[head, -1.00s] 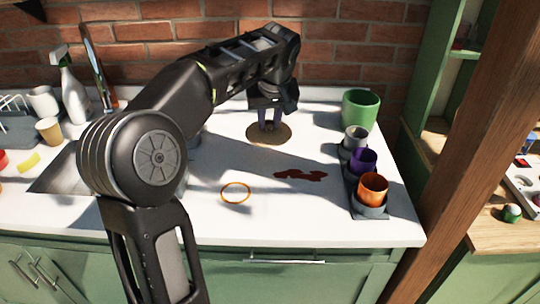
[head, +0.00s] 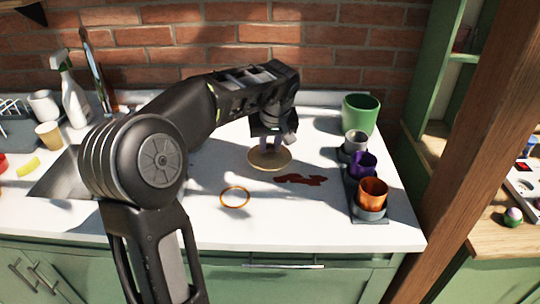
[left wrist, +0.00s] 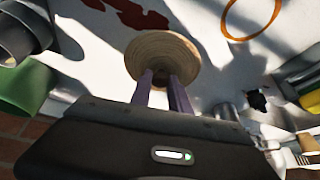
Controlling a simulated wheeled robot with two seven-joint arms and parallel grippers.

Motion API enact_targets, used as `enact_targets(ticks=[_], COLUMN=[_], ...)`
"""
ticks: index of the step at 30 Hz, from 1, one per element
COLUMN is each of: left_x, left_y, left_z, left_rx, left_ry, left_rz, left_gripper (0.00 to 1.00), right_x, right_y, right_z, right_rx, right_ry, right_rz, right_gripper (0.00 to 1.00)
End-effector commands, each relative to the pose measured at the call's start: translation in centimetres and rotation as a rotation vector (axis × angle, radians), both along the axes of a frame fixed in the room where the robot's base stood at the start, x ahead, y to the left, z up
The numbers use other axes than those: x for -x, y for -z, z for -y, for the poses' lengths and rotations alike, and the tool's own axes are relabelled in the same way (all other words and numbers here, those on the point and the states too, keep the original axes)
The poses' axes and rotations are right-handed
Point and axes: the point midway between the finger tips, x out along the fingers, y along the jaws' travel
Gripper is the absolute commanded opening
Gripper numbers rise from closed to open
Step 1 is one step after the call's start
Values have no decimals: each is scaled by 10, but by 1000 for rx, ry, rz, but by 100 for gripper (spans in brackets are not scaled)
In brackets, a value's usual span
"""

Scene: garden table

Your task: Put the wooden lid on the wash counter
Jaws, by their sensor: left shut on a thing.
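The wooden lid (head: 270,159) is a round, pale disc over the white wash counter (head: 300,222), behind the red-brown stain. My left gripper (head: 269,147) comes down on it from above and is shut on its middle. In the left wrist view the lid (left wrist: 178,52) shows its ringed wood face, with the two purple-grey fingers (left wrist: 166,86) meeting at its centre. What the fingers pinch is hidden. I cannot tell for sure whether the lid touches the counter or hangs just above it. My right gripper is not in view.
An orange ring (head: 235,197) and a red-brown stain (head: 300,180) lie on the counter in front of the lid. A green pot (head: 360,113) and a dark tray of cups (head: 369,208) stand to the right. The sink (head: 58,177) is at the left.

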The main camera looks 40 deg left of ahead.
Motion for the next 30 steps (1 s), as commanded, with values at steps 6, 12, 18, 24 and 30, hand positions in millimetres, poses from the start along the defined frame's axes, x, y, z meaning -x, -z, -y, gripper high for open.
enact_targets(ticks=[6,12,18,24,30], left_x=[1,0,0,0,0], left_y=[19,37,37,40,40], left_z=[0,0,0,0,0], left_rx=[-1,1,0,1,0], left_ry=[2,0,0,0,1], left_rz=[-4,1,1,1,0], left_gripper=[0,0,0,26,42], right_x=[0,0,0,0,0], right_y=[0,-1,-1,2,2], right_z=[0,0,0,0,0], right_rx=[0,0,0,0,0], right_ry=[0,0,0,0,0], right_rz=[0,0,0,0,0], right_gripper=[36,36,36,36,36])
